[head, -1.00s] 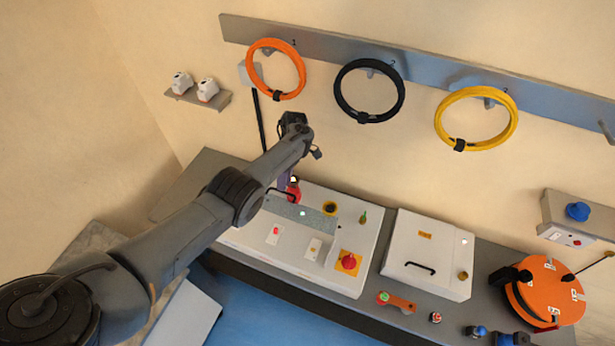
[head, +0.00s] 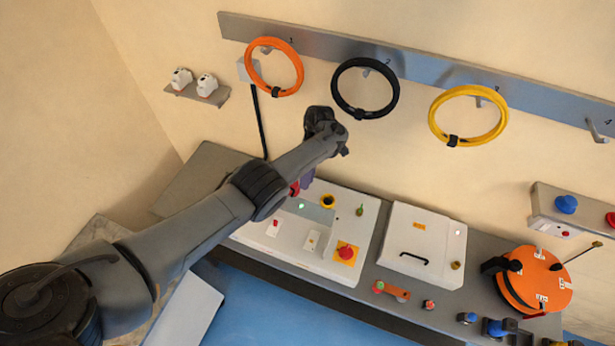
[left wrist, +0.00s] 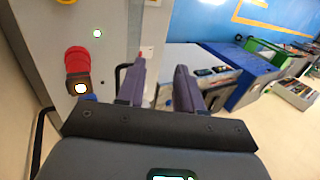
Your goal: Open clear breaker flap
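The white control box (head: 290,244) stands on the bench and carries a grey, partly see-through strip (head: 318,213), which may be the clear breaker flap; my arm covers its left part. A small red switch (head: 274,228) sits just below the strip. My left gripper (head: 307,178) hangs over the back edge of this box, mostly hidden behind my wrist. In the left wrist view, the two purple fingers of my left gripper (left wrist: 161,68) are apart with nothing seen between them. A red knob (left wrist: 76,60) is left of the fingers there. My right gripper is not in view.
A red emergency button (head: 346,252) is on the same box. A white lidded box (head: 424,246) with a black handle stands to its right, then an orange cable reel (head: 535,280). Cable coils (head: 365,88) hang on the wall rail above. A black cable (head: 260,122) runs down the wall.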

